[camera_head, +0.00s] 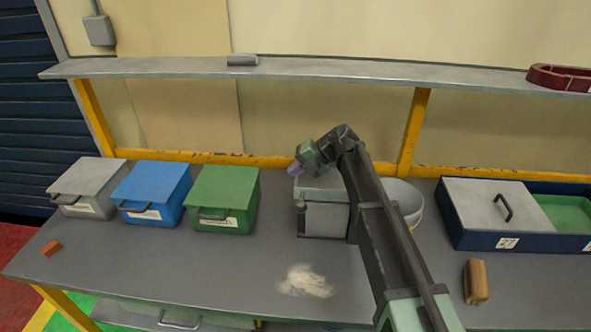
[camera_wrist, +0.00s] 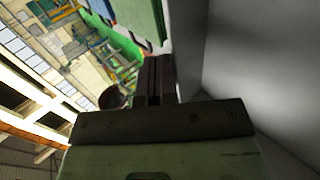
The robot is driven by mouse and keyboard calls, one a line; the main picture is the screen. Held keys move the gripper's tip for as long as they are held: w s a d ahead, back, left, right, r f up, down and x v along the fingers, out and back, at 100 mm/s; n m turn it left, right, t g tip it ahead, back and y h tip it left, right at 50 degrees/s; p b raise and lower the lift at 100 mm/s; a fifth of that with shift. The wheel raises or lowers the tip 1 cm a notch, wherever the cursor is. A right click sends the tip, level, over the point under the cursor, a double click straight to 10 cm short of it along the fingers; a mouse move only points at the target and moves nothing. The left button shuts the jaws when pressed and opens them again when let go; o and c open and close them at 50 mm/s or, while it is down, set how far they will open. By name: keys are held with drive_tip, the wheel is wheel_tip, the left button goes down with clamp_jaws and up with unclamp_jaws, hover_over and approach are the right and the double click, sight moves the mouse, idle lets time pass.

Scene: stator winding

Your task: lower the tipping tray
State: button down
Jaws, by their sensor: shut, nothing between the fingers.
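The tipping tray appears to be the grey metal box-like unit (camera_head: 324,220) at the middle of the bench, with a lighter top part and a small round knob (camera_head: 299,204) at its left front. My arm hides its right side. My gripper (camera_head: 295,169) is above its left end, close to the top edge; I cannot tell whether it touches. In the wrist view the fingers (camera_wrist: 154,75) are shut together and empty. A smooth grey surface (camera_wrist: 260,60) fills the right side there, close to the fingers. A dark round knob-like thing (camera_wrist: 112,97) shows left of the fingers.
Grey (camera_head: 88,188), blue (camera_head: 152,192) and green (camera_head: 223,199) lidded boxes stand to the left. A pale bucket (camera_head: 408,203) is behind my arm. A blue tray (camera_head: 460,230) and a brown block (camera_head: 476,281) are right. Pale powder (camera_head: 305,281) lies in front. A shelf (camera_head: 330,72) runs above.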

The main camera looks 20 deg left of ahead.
wheel_tip(320, 180, up, 14)
drive_tip(key=p, duration=1.4)
